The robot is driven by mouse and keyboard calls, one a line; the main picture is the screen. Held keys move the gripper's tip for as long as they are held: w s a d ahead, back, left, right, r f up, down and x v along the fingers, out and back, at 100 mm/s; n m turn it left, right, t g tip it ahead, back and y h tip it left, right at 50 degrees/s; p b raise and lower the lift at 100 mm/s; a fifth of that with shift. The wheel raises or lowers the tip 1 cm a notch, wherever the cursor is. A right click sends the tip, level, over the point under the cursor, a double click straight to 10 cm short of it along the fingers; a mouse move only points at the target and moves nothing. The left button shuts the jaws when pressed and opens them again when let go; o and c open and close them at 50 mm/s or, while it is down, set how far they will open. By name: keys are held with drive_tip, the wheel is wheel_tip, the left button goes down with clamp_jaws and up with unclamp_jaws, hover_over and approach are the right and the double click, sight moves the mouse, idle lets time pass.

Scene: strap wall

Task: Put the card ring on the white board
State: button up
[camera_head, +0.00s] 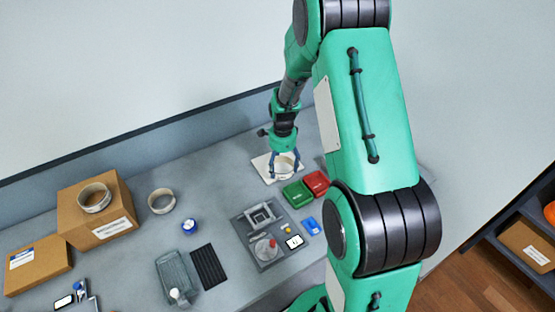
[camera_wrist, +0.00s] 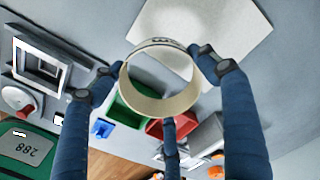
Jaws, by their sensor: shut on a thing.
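The card ring (camera_head: 287,170) is a short, pale cardboard tube. My gripper (camera_head: 286,158) is shut on it, pointing down, with its dark blue fingers around the ring. In the wrist view the ring (camera_wrist: 158,104) is between the fingers of my gripper (camera_wrist: 157,82), its open end facing the camera. The white board (camera_head: 259,164) is a flat pale square under the gripper, partly hidden by the ring and fingers. It also shows in the wrist view (camera_wrist: 235,28), beyond the ring. I cannot tell whether the ring touches the board.
A green bin (camera_head: 297,194) and a red bin (camera_head: 317,182) stand right beside the board. A grey tray (camera_head: 245,232) with parts is in front. Similar rings sit on the table (camera_head: 161,201) and on a cardboard box (camera_head: 94,198). Open table lies left of the board.

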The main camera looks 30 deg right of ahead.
drive_tip(key=w+d, duration=0.1)
drive_tip(key=w, duration=0.4)
drive_tip(key=w+d, duration=0.1)
drive_tip(key=w, duration=0.1)
drive_tip(key=shift+w+d+f, duration=0.3)
drive_tip(key=shift+w+f, duration=0.05)
drive_tip(key=shift+w, duration=0.05)
drive_tip(key=shift+f+b, duration=0.1)
drive_tip(key=shift+b, duration=0.2)
drive_tip(key=shift+f+b, duration=0.3)
drive_tip(key=shift+f, duration=1.35)
drive_tip(key=shift+f, duration=0.2)
drive_tip(key=o, duration=0.7)
drive_tip(key=shift+o, duration=0.2)
drive_tip(key=shift+r, duration=0.15)
wheel_tip(320, 180, up, 12)
drive_tip(key=p, duration=0.1)
drive_tip(key=shift+p, duration=0.35)
